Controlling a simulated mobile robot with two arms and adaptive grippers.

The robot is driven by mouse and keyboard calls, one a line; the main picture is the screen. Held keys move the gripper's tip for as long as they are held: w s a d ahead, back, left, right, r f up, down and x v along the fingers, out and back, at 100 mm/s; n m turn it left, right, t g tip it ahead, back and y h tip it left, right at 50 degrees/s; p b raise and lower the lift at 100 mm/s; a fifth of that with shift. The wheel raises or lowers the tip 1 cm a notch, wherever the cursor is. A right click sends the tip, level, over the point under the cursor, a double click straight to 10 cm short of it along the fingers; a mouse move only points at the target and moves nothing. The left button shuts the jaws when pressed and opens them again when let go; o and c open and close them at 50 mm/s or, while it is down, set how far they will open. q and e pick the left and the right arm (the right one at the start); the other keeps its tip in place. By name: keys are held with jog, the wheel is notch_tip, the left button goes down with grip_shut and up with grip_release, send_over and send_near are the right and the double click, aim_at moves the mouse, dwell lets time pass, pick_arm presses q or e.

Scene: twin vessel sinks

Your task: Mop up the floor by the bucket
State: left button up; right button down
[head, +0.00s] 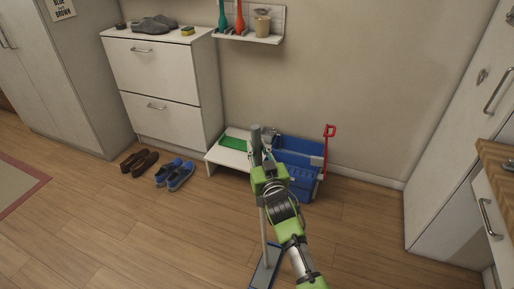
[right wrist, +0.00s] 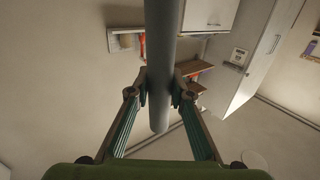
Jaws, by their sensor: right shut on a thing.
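A mop with a long grey handle (head: 264,228) stands nearly upright. Its flat blue head (head: 266,266) is low at the bottom of the head view and looks to be at the floor, partly hidden by my right arm. My right gripper (head: 262,160) is shut on the handle near its top. In the right wrist view both fingers (right wrist: 160,90) press on the grey handle (right wrist: 162,40). The blue bucket (head: 302,147), with a red lever, stands by the wall behind my gripper, partly hidden by it. No spill can be made out on the floor. My left gripper is not in view.
A low white bench (head: 228,157) with a green top piece stands left of the bucket. Brown shoes (head: 139,161) and blue shoes (head: 175,174) lie before a white cabinet (head: 165,85). White cupboards (head: 455,150) stand at the right. The wooden floor (head: 365,240) right of my arm is clear.

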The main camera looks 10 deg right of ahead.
jog(key=shift+s+d, duration=0.1)
jog(key=shift+s+d+f+p, duration=0.1)
jog(key=shift+s+d+p, duration=0.4)
jog(key=shift+d+p, duration=0.25)
jog(key=shift+s+d+r+p, duration=0.1)
jog(key=shift+s+d+p, duration=0.45)
jog(key=shift+d, duration=0.3)
jog(key=shift+s+d+f+p, duration=0.1)
jog(key=shift+s+d+p, duration=0.45)
jog(key=shift+d, duration=0.25)
notch_tip(320, 180, up, 8)
jog(key=p, duration=0.6)
jog(key=shift+f+p, duration=0.2)
jog(key=shift+p, duration=0.2)
jog(key=shift+f, duration=0.1)
dwell(0.4)
